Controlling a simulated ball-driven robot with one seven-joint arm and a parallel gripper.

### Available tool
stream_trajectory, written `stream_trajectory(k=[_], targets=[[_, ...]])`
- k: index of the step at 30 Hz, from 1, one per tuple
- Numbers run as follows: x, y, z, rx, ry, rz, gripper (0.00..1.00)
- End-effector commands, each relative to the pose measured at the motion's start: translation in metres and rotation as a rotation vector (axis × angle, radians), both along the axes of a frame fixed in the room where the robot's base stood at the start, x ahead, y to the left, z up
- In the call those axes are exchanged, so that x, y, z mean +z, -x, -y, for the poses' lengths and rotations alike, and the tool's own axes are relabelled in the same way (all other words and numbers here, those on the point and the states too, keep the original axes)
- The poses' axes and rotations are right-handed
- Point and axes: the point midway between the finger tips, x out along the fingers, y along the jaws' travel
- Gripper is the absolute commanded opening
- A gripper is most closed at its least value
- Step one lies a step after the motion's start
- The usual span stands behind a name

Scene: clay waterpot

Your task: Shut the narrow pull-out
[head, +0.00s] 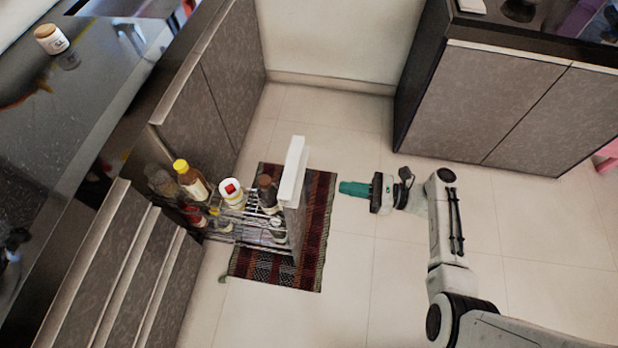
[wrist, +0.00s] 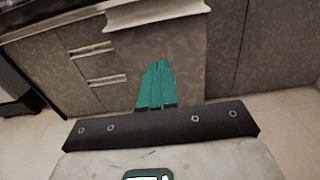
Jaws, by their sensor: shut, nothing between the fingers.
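The narrow pull-out (head: 293,190) stands out from the cabinet row on the left in the head view. Its front panel has a pale top edge, and its wire rack holds several bottles and jars. In the wrist view its front panel (wrist: 165,60) faces me beyond the fingers, with the pale lip above. My gripper (head: 342,188), with teal fingers, is shut and empty. It is to the right of the panel, pointing at it, with a gap between them in the head view. The teal fingers also show in the wrist view (wrist: 156,68).
A striped rug (head: 318,225) lies on the floor beneath the pull-out. Drawers (head: 125,270) and a dark counter (head: 60,120) are on the left. Another cabinet (head: 485,105) stands at the upper right. The tiled floor around my arm is clear.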

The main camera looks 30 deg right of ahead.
Motion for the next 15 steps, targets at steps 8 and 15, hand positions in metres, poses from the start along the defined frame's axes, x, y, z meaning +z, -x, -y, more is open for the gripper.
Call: stream_trajectory(k=[8, 15], targets=[[0.000, -0.033, -0.046, 0.004, 0.002, 0.001, 0.00], [0.000, -0.054, -0.075, 0.003, 0.003, 0.002, 0.00]])
